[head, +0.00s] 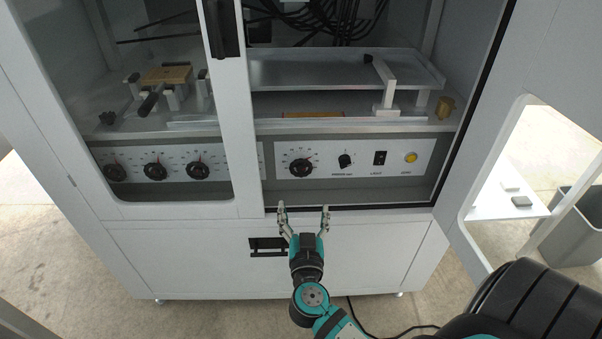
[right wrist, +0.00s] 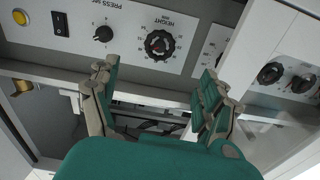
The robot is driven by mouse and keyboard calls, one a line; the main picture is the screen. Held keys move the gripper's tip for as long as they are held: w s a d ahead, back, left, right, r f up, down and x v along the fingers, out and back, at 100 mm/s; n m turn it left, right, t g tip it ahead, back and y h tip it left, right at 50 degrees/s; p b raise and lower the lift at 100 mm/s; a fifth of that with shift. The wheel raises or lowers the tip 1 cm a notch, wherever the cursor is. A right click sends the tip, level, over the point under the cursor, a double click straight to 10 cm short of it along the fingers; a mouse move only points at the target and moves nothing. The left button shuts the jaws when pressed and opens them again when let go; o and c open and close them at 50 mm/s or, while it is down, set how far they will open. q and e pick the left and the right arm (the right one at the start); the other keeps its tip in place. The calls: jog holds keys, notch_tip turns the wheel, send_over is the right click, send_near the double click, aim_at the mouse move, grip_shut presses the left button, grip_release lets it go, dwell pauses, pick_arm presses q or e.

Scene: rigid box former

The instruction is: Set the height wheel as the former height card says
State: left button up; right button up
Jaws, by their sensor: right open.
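The height wheel (head: 301,167) is a black knob on the white control panel, behind the open part of the cabinet front. In the right wrist view the height wheel (right wrist: 160,45) appears upside down under the word HEIGHT, with a ring of numbers and a red mark; the exact setting is too small to read. My right gripper (head: 304,208) is open and empty, in front of and below the wheel, apart from it. In the right wrist view its fingers (right wrist: 160,70) spread to either side below the wheel. I cannot make out the height card. My left gripper is out of view.
Right of the wheel are a smaller knob (head: 345,161), a black switch (head: 380,158) and an amber lamp (head: 411,157). A framed door (head: 238,120) covers the left side, with three more dials behind it. A sill (head: 350,217) runs below the opening.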

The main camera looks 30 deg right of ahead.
aim_at(301, 171)
pick_arm(q)
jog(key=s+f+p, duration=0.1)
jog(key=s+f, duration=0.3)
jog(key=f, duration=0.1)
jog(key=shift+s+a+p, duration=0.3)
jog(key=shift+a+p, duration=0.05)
jog(key=shift+p, duration=0.05)
pick_arm(e)
jog(key=x, duration=1.5)
jog(key=shift+w, duration=0.2)
jog(key=shift+c, duration=0.2)
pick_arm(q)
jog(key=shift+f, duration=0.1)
pick_arm(e)
jog(key=c, duration=1.1)
